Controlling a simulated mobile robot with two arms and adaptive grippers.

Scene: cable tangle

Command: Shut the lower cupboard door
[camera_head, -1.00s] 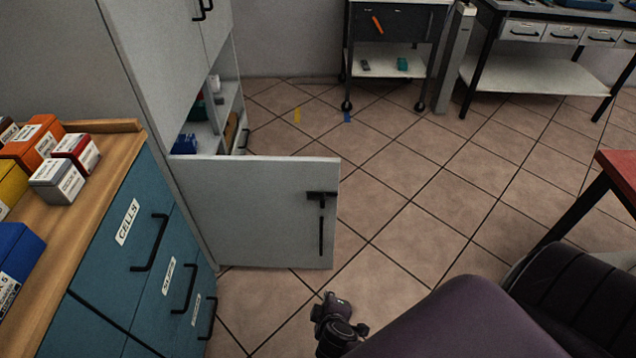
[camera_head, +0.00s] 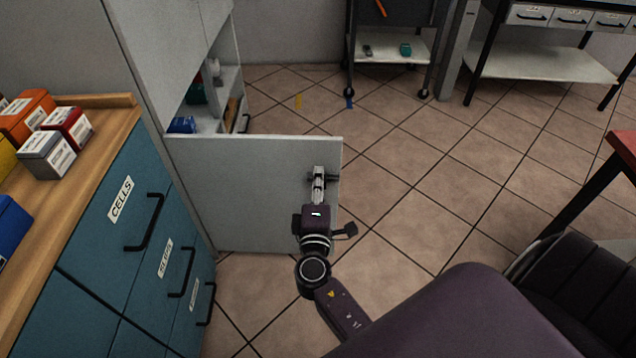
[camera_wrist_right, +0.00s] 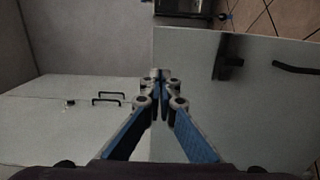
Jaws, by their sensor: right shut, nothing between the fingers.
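The lower cupboard door (camera_head: 240,190) is a pale grey panel, and it stands wide open, swung out from the tall cupboard (camera_head: 185,60). Its dark latch and handle are partly hidden behind my right gripper (camera_head: 318,172) in the head view. The right gripper is shut and empty, with its fingertips in front of the door's free-edge side. In the right wrist view the shut fingertips (camera_wrist_right: 160,75) point along the door panel (camera_wrist_right: 235,115), with the dark handle (camera_wrist_right: 297,69) to their right. I cannot tell whether they touch the door. My left gripper is not in view.
Shelves behind the door hold a blue item (camera_head: 182,125). A teal drawer unit (camera_head: 105,250) with small boxes on top stands at left. A cart (camera_head: 392,45) and a bench (camera_head: 540,62) stand at the back.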

